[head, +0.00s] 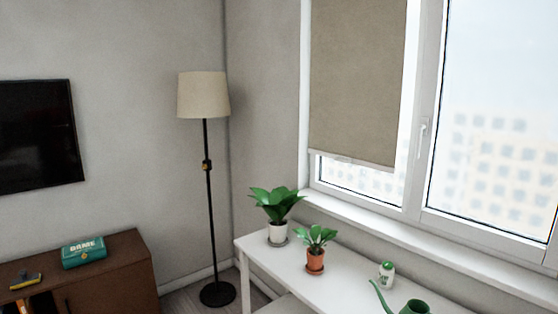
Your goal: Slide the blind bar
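A beige roller blind (357,80) hangs over the left window pane and covers most of it. Its pale bottom bar (350,159) runs across the lower edge, slightly tilted in the picture, with a small light tab near its middle. A strip of glass shows below the bar. Neither of my grippers shows in the head view.
A floor lamp (209,170) and brown cabinet (120,262) stand left.

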